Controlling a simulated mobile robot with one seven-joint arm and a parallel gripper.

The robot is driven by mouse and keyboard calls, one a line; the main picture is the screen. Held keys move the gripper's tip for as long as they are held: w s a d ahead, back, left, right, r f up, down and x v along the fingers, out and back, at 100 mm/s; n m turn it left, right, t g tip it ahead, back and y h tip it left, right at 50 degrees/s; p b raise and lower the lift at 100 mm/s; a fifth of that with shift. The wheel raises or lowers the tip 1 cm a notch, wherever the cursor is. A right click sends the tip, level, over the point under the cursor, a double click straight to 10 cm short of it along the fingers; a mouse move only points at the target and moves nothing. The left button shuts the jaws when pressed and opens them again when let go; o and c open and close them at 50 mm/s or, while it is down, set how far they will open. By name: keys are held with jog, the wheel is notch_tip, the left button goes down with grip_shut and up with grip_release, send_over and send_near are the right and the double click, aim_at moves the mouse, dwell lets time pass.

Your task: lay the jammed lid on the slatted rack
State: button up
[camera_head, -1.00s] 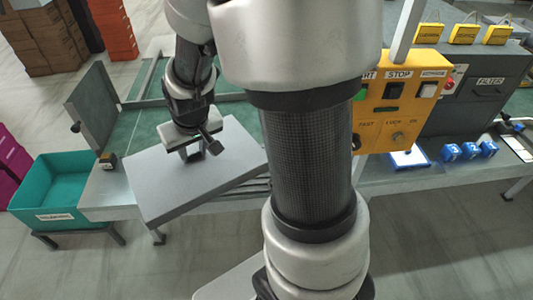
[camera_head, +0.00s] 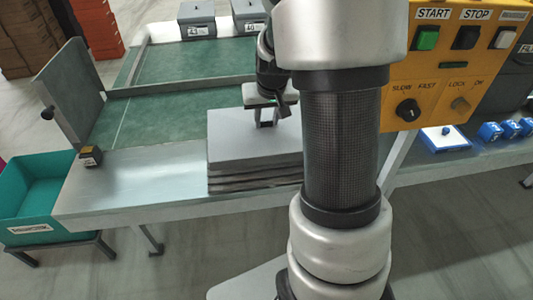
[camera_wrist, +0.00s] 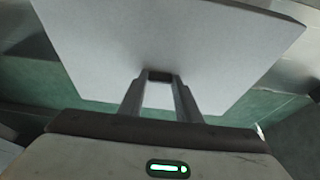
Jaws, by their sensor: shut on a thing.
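The lid (camera_head: 240,135) is a flat, light grey panel. The dark slatted rack (camera_head: 250,180) shows directly below the lid's near edge, on the metal table. I cannot tell whether the lid touches the rack or hovers just above it. The lid hides most of the rack's top.
The green conveyor belt (camera_head: 180,115) runs behind. A grey upright flap (camera_head: 65,90) and a small yellow-black box (camera_head: 90,156) stand left, with a teal bin (camera_head: 30,200) below. A yellow control panel (camera_head: 450,60) is at right. Bare table (camera_head: 140,180) lies left of the rack.

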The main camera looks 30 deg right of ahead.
aim_at(267, 139)
notch_tip(267, 139, down, 8)
jog(key=shift+r+b, duration=0.15)
jog(key=shift+b, duration=0.7)
jog(key=shift+f, duration=0.2)
jog(key=o, duration=1.1)
jog(key=shift+c, duration=0.2)
